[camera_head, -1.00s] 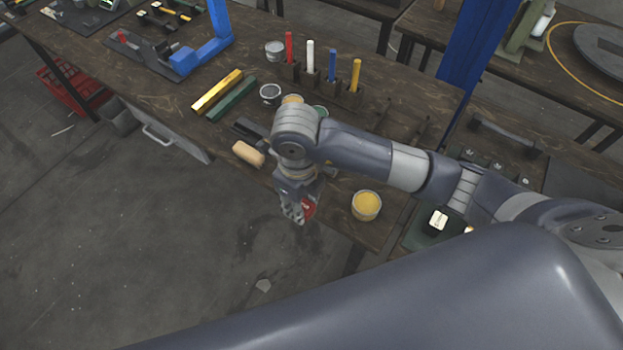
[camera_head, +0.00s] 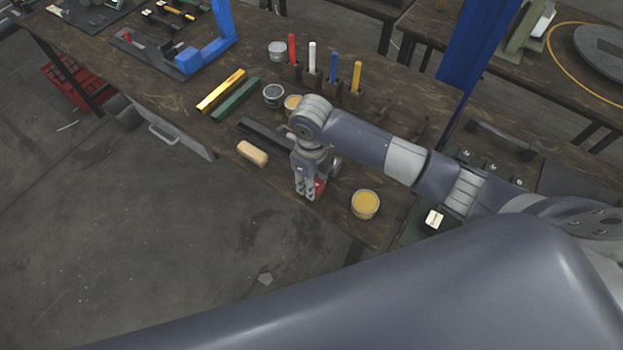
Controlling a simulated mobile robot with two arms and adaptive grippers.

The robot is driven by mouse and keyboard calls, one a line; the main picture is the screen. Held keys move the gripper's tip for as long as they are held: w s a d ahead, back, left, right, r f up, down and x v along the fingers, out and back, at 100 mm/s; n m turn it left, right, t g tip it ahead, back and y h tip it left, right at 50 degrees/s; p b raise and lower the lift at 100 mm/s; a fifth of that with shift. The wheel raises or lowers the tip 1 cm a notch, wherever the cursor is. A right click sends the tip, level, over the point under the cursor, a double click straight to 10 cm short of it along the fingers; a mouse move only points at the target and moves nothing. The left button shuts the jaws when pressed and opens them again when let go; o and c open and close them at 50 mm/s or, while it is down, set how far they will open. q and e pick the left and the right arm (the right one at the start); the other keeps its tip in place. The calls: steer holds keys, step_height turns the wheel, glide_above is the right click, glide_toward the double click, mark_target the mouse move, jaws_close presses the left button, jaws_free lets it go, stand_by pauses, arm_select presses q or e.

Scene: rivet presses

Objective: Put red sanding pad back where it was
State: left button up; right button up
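The gripper is at the front edge of the workbench (camera_head: 345,232), between a tan block (camera_head: 253,153) and a yellow-filled tin (camera_head: 365,204). I cannot tell whether the pad touches the bench top. My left gripper is not in view.
Behind the gripper lie a dark bar (camera_head: 262,135), a green bar (camera_head: 235,100) and a yellow bar (camera_head: 221,91). Open tins and several coloured sticks in holders stand farther back. A blue post (camera_head: 478,45) rises at the right. A strip of bare bench lies left of the yellow-filled tin.

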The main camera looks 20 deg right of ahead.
steer(key=shift+f, duration=0.2)
steer(key=o, duration=0.9)
steer(key=shift+r, duration=0.1)
steer(key=shift+o, duration=0.2)
steer(key=shift+r, duration=0.1)
step_height(320, 180, up, 12)
steer(key=b, duration=0.2)
steer(key=shift+b, duration=0.3)
